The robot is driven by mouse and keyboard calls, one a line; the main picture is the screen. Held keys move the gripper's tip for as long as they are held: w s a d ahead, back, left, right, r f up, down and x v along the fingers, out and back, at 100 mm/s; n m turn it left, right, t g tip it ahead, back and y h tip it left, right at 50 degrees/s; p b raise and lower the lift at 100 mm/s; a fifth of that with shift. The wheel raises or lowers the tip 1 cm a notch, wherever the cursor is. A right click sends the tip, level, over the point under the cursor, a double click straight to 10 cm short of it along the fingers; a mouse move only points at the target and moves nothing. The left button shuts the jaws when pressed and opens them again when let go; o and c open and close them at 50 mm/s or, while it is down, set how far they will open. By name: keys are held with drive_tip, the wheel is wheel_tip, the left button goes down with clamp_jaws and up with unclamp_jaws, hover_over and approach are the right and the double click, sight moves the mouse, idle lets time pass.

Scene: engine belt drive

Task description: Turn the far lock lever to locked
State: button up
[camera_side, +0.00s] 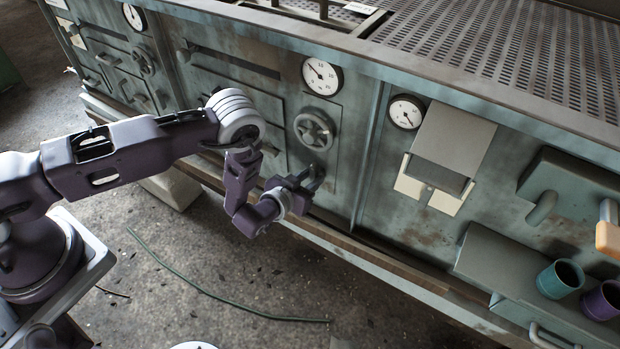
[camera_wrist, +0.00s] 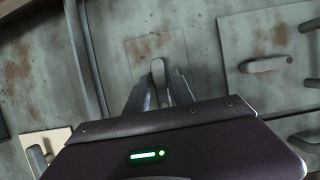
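In the wrist view, a short grey lever (camera_wrist: 158,72) stands nearly upright in the picture on a worn, rust-marked plate (camera_wrist: 135,48). My gripper (camera_wrist: 161,82) has one finger on each side of this lever. The frame does not show whether the fingers touch it. A second grey lever (camera_wrist: 262,63) lies nearly level on the panel to the right, clear of my fingers. In the side view, my gripper (camera_side: 311,180) is at the cabinet front below the handwheel (camera_side: 314,130); it hides the lever there. No lock labels are readable.
A vertical rib (camera_side: 369,150) stands to the right of my gripper. Beyond it are cream plates (camera_side: 445,203) under a grey hood (camera_side: 455,135). A ledge (camera_side: 490,255) with cups (camera_side: 560,278) is at right.

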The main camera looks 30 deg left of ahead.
drive_tip(key=shift+o, duration=0.6)
drive_tip(key=shift+s, duration=0.1)
drive_tip(key=v, duration=0.7)
drive_tip(key=shift+r, duration=0.1)
drive_tip(key=w+a+r+n+g+y, duration=0.2)
drive_tip(key=w+r+n+g, duration=0.1)
drive_tip(key=r+n, duration=0.15)
drive_tip(key=s+r+g+h, duration=0.2)
drive_tip(key=s+r, duration=0.2)
drive_tip(key=r, duration=0.9)
drive_tip(key=s+r+g+h, duration=0.15)
drive_tip(key=s+r, duration=0.25)
drive_tip(key=r, duration=0.9)
drive_tip(key=s+a+r+m, duration=0.2)
drive_tip(key=s+a+r, duration=0.1)
drive_tip(key=s, duration=0.9)
drive_tip(key=s+a+r+m+g+y, duration=0.1)
drive_tip(key=s+a+r, duration=0.3)
drive_tip(key=s, duration=0.8)
drive_tip(key=shift+a+r+m, duration=0.3)
drive_tip(key=shift+r+m, duration=0.45)
